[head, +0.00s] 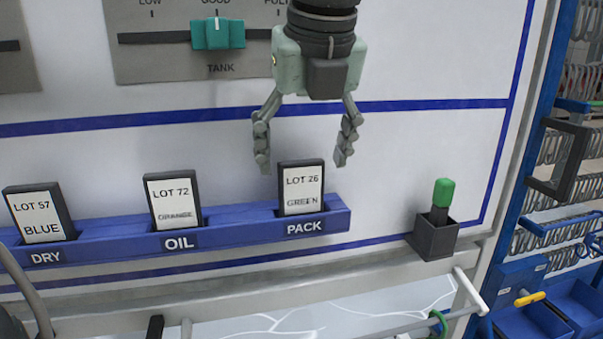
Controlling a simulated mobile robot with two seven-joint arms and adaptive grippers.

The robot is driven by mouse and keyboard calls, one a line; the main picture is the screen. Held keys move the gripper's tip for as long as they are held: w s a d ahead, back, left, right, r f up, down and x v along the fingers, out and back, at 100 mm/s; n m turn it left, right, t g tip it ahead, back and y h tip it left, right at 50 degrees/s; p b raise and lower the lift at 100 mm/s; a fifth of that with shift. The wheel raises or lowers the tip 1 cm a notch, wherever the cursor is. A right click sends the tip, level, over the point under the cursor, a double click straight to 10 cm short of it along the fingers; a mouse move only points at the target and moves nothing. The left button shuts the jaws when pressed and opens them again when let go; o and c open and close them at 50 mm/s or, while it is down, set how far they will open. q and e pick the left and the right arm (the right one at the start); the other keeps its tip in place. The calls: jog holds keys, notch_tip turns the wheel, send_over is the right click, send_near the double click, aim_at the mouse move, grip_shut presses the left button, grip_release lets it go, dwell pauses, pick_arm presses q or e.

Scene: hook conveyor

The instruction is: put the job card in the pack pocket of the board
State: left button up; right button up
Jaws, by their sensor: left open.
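The board (420,160) is white with blue lines and carries a blue pocket rail (335,222) along its lower part. A job card (301,186) reading LOT 26 GREEN, in a dark frame, stands upright in the pocket labelled PACK. A card (173,201) reading LOT 72 ORANGE stands in the OIL pocket, and a card (41,215) reading LOT 57 BLUE in the DRY pocket. My left gripper (303,163) points down with its fingers spread, open and empty, above the PACK card. In the picture one finger is on each side of the card's top. My right gripper does not show.
A green-tipped marker (442,195) stands in a dark holder (435,240) right of the rail. A teal slider (218,34) labelled TANK is at GOOD above. Blue bins (530,322) and wire racks fill the right. A white rail runs below the board.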

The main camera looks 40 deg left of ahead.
pick_arm(q)
jog(key=v, duration=0.7)
jog(key=shift+r, duration=0.3)
jog(key=shift+s+d+f, duration=0.1)
jog(key=shift+s+d, duration=0.05)
